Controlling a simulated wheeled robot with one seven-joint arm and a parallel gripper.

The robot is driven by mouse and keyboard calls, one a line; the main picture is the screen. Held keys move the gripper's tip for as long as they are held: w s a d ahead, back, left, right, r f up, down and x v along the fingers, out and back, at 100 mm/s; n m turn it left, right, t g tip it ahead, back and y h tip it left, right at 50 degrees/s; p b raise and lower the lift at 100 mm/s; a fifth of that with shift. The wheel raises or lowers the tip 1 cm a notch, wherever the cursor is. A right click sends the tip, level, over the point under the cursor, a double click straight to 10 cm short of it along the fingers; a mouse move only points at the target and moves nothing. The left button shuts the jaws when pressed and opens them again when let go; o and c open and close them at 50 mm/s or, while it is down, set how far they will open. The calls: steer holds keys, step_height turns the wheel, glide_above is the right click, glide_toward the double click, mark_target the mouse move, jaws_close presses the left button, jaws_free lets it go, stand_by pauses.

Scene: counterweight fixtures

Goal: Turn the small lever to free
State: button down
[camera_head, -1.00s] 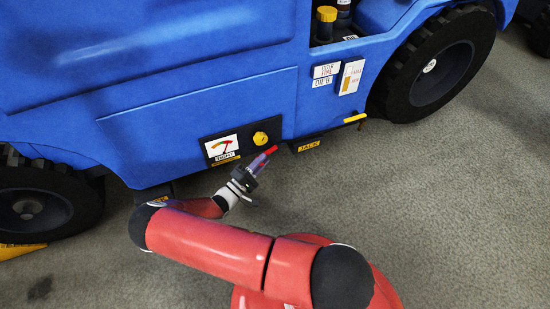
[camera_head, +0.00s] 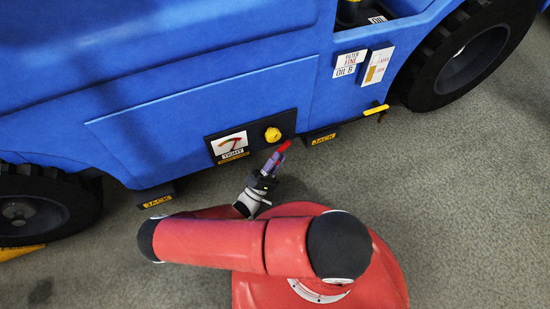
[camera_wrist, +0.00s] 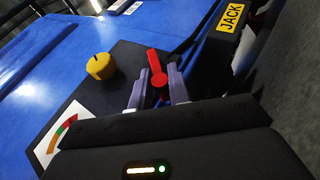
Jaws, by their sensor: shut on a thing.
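The small red lever (camera_wrist: 157,68) sits on a black panel (camera_wrist: 118,58) on the blue vehicle's side. In the wrist view its red grip stands up between the two grey fingers of my gripper (camera_wrist: 157,88), which is shut on it. In the head view the red lever (camera_head: 284,146) shows just beyond my gripper (camera_head: 274,162), at the panel's lower right. Its lower part is hidden between the fingers. Any marking for free is not legible.
A yellow knob (camera_head: 272,134) and a dial labelled TIGHT (camera_head: 231,144) sit left of the lever. A JACK foot (camera_head: 322,138) is close on its right. A yellow handle (camera_head: 376,109) sticks out farther right. Wheels stand at both sides; grey floor is open at right.

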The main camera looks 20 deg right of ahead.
steer(key=shift+f, duration=0.15)
steer(key=c, duration=1.4)
jaws_free()
steer(key=shift+s+a+f, duration=0.15)
steer(key=shift+a, duration=0.05)
steer(key=s+a, duration=0.2)
steer(key=a, duration=0.1)
steer(key=s+a, duration=0.2)
steer(key=a, duration=0.2)
steer(key=s+a+p, duration=0.1)
steer(key=s+a, duration=0.1)
steer(key=a, duration=0.2)
steer(key=shift+f, duration=0.1)
